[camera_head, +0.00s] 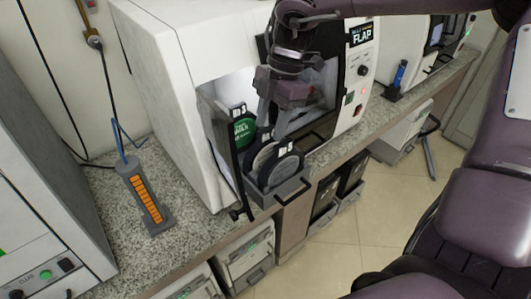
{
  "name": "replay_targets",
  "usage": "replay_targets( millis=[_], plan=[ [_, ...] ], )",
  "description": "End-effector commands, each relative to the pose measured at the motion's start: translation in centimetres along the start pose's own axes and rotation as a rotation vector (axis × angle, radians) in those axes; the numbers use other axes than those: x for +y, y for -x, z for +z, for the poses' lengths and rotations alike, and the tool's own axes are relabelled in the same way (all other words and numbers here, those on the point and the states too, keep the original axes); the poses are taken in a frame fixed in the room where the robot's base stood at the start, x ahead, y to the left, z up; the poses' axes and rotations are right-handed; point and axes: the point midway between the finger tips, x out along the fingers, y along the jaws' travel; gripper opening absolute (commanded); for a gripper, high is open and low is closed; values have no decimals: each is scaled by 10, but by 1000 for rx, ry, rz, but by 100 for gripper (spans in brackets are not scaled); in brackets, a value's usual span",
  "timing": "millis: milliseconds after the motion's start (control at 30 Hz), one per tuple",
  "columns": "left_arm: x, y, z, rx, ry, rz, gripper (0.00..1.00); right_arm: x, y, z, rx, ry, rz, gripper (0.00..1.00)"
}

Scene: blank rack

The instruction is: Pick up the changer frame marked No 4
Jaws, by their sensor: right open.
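A rack of disc-shaped frames (273,201) stands inside the open front of a white machine marked FLAP (160,70). A green disc (243,131) carries a tag that reads 3, at the left. A dark disc (284,170) carries a tag that appears to read 5, nearer the front. A grey-rimmed disc (262,161) shows between them; I cannot read a number 4 on it. My right gripper (273,130) is inside the opening, pointing down just above and behind these discs. It is open and appears empty; its fingertips are partly hard to make out. My left gripper is out of view.
The machine's dark door frame (222,150) and side walls are close around my right gripper. A grey power strip with orange sockets (147,200) lies on the speckled counter (185,232). A blue-topped item (399,75) stands farther right. Bins sit below the counter.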

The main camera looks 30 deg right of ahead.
Motion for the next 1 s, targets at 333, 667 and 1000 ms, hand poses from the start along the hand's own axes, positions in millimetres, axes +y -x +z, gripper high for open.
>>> replay_targets(
  millis=[333, 667, 1000],
  plan=[
    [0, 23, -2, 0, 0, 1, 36, -2, -40, -4, 2, 0, 0, 44],
    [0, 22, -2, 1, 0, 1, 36, -1, -42, -4, 1, 1, 3, 31],
    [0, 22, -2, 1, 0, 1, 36, -1, -41, -4, 1, 1, 3, 0]
  ],
)
